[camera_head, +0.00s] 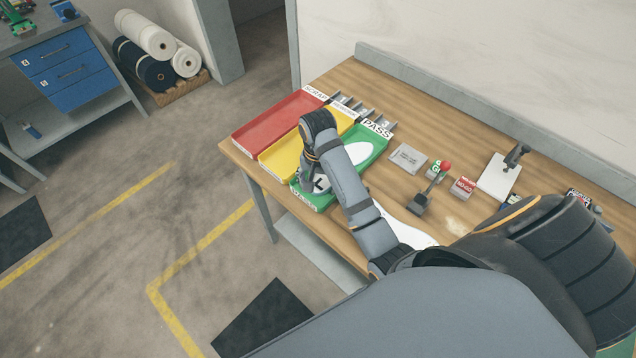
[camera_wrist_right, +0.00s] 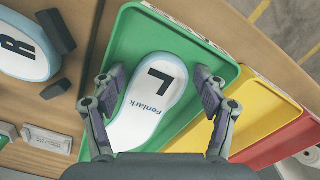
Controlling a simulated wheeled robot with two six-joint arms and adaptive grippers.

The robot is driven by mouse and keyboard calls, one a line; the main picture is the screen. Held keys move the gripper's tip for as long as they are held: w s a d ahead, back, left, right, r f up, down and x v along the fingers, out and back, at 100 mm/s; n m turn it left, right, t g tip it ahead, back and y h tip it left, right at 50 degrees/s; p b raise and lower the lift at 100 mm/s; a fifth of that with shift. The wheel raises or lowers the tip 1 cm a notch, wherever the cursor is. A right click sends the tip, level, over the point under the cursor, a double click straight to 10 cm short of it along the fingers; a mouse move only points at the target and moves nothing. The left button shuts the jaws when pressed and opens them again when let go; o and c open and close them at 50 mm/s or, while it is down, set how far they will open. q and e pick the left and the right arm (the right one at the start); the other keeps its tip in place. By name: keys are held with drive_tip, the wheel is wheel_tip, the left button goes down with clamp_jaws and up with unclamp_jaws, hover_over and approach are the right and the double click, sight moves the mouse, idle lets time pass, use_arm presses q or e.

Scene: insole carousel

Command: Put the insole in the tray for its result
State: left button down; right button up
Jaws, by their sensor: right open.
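A white insole (camera_wrist_right: 148,105) with a light blue edge, marked L and Fenlark, lies in the green PASS tray (camera_wrist_right: 132,30). In the head view its far part (camera_head: 358,152) shows beyond my arm, inside the green tray (camera_head: 381,143). My right gripper (camera_wrist_right: 157,82) is open, one finger on each side of the insole; contact is unclear. In the head view the gripper (camera_head: 318,182) is low over the tray's near end. The yellow tray (camera_head: 278,156) and red SCRAP tray (camera_head: 270,122) lie to the left. My left gripper is out of view.
A second insole (camera_wrist_right: 25,48), marked R, lies on the wooden bench beside the green tray, partly behind my arm in the head view (camera_head: 405,231). A red-knobbed lever device (camera_head: 421,202), small labelled blocks (camera_head: 462,188) and a white board (camera_head: 498,176) stand to the right.

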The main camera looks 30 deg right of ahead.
drive_tip(key=shift+r, duration=0.15)
wheel_tip(320, 180, up, 12)
drive_tip(key=p, duration=1.1)
